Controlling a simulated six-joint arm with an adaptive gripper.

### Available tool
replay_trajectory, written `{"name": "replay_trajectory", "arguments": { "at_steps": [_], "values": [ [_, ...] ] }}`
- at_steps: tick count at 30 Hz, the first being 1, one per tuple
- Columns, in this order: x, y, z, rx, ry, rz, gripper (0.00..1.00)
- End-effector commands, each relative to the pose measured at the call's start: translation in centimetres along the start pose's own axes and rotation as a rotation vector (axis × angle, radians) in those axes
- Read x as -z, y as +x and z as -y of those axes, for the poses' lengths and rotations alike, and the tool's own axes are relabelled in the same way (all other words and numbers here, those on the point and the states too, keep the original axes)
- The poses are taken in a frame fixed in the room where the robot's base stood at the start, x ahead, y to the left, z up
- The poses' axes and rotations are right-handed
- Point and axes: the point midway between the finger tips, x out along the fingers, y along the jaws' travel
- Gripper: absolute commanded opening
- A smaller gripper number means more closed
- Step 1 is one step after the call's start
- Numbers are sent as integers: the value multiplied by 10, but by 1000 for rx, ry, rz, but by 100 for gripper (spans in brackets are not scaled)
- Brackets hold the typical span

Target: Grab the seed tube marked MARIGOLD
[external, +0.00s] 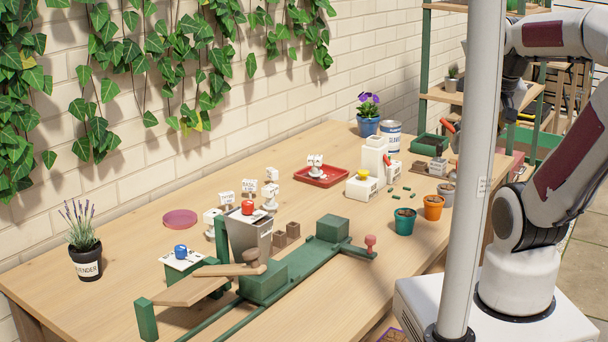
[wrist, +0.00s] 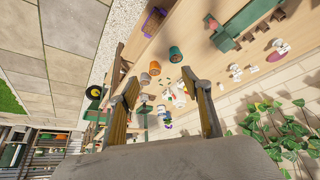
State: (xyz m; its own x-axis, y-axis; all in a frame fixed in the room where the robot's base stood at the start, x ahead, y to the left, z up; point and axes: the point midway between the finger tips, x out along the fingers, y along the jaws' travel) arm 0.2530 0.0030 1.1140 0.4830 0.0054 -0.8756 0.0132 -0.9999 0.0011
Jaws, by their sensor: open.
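I cannot make out a tube marked MARIGOLD; the small print is too fine to read. Several small white holders with label cards (external: 249,186) stand left of the middle of the table in the external view, around a grey hopper (external: 249,238). Small green cylinders (external: 396,189) lie loose by a white block device (external: 374,158); I cannot tell whether they are seed tubes. My gripper (wrist: 163,83) is open in the wrist view, with nothing between its fingers, above the right end of the table. In the external view the white post partly hides its surroundings.
A teal pot (external: 404,222), an orange pot (external: 433,208) and a grey pot (external: 447,190) stand along the front edge. A red tray (external: 324,181) holds a white piece. A green bench device (external: 290,268) fills the front middle. A lavender pot (external: 86,262) stands far left.

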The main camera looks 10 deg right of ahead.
Motion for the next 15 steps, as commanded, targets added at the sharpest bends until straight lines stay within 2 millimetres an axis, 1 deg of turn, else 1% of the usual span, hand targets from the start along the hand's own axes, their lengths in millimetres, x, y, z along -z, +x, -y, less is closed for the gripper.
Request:
{"name": "replay_trajectory", "arguments": {
  "at_steps": [5, 8, 15],
  "values": [
    [22, 12, 8, 15, -32, -24, 49],
    [39, 22, 16, 27, -56, -45, 49],
    [81, 50, 42, 62, -119, -106, 49]
  ]
}}
